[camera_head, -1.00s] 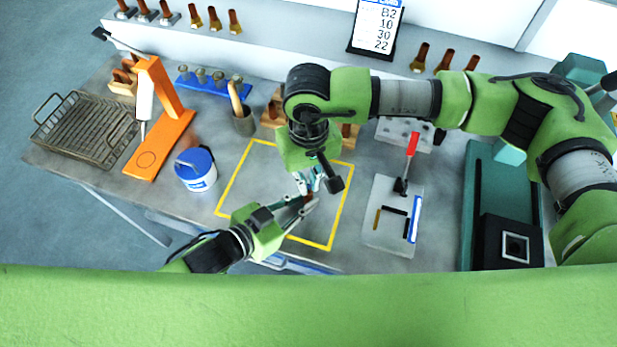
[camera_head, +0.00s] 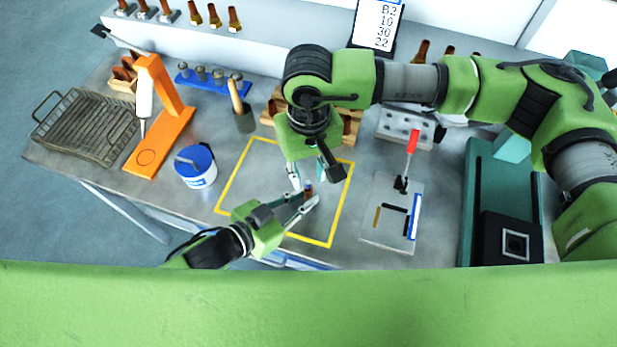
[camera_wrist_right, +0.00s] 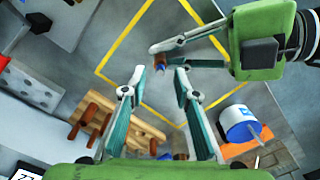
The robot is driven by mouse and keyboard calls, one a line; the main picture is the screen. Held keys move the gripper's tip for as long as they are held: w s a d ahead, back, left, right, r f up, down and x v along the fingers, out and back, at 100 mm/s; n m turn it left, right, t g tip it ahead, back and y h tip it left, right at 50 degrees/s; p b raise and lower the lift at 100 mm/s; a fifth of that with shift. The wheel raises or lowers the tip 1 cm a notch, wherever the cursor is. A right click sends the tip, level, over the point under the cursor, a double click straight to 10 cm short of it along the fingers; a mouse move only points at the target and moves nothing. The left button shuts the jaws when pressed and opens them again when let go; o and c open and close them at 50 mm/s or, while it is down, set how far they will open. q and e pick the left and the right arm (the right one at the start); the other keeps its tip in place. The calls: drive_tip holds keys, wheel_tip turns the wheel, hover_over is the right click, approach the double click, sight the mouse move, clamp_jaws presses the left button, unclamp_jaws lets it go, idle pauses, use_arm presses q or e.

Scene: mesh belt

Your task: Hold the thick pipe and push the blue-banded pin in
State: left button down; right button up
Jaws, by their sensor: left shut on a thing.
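My left gripper (camera_head: 304,204) is shut on a short copper-brown pipe (camera_head: 308,195) and holds it upright over the yellow-outlined area. The pipe also shows in the right wrist view (camera_wrist_right: 159,71), partly hidden by the left fingers. A small blue patch, apparently the blue-banded pin (camera_head: 308,186), shows at the pipe's upper end; how deep it sits I cannot tell. My right gripper (camera_wrist_right: 158,78) is open and empty, its fingers spread apart, pointing down just above the pipe. In the head view, its fingers (camera_head: 306,178) are close over the pipe top.
A yellow outline (camera_head: 222,190) marks the table middle. A blue-and-white tub (camera_head: 196,168) and orange stand (camera_head: 160,145) are to the left. A wooden rack (camera_head: 350,128) is behind my right gripper. A red-handled clamp plate (camera_head: 385,230) is to the right, and a wire basket (camera_head: 85,125) far left.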

sight(308, 182)
wheel_tip(308, 182, up, 9)
drive_tip(key=shift+f, duration=0.15)
idle(0.4)
use_arm(q)
drive_tip(key=c, duration=1.9)
unclamp_jaws()
